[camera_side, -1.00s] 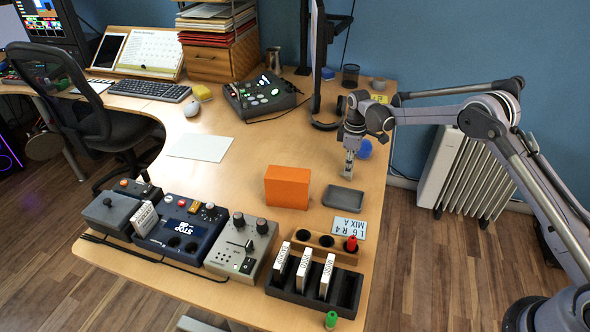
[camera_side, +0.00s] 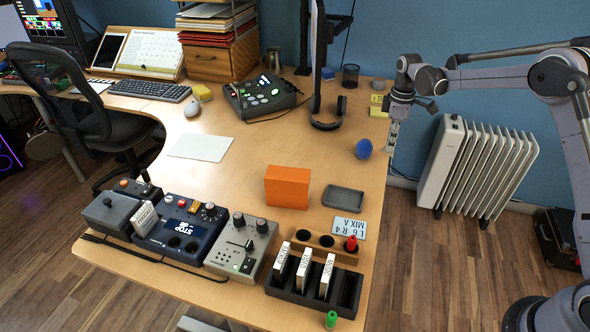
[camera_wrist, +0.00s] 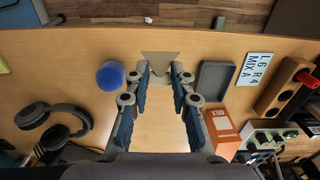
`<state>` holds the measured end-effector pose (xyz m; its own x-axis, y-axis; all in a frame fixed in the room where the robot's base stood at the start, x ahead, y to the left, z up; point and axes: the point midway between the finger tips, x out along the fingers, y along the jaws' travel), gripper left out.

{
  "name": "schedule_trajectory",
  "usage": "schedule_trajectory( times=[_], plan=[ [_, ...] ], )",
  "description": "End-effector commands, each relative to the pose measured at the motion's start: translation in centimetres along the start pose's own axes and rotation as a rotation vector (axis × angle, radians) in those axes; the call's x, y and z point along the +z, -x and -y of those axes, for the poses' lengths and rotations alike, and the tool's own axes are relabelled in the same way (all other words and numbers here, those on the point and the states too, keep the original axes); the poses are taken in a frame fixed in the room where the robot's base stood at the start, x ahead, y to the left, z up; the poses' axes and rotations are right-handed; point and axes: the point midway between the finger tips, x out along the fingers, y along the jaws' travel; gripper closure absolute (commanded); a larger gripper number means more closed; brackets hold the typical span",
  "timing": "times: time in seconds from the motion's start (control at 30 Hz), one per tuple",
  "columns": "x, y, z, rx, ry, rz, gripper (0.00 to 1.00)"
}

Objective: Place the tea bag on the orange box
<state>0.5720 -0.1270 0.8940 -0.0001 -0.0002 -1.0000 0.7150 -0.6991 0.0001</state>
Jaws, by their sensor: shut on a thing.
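The orange box (camera_side: 287,187) stands upright on the desk in the side view, its top bare. It also shows in the wrist view (camera_wrist: 221,130), right of my fingers. My gripper (camera_side: 392,149) hangs in the air by the desk's right edge in the side view, to the right of and beyond the box. In the wrist view my gripper (camera_wrist: 162,70) is shut on a small, flat, pale grey-beige piece, which I take as the tea bag (camera_wrist: 160,61). Its lower part is partly hidden by the fingers, and it is too small to make out in the side view.
A dark grey tray (camera_side: 343,198) lies right of the box. A blue ball (camera_side: 363,149) and headphones (camera_side: 330,122) are farther back. Devices and a slotted black holder (camera_side: 315,291) fill the front. A white radiator (camera_side: 480,165) stands beyond the edge.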

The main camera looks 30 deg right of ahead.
Motion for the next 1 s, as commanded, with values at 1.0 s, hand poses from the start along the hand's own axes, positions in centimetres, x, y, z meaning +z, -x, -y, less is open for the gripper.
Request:
schedule_trajectory(
  times=[1.0],
  plan=[
    [-18.5,8.7,14.1,0.003,-0.005,0.000,0.86]
  ],
)
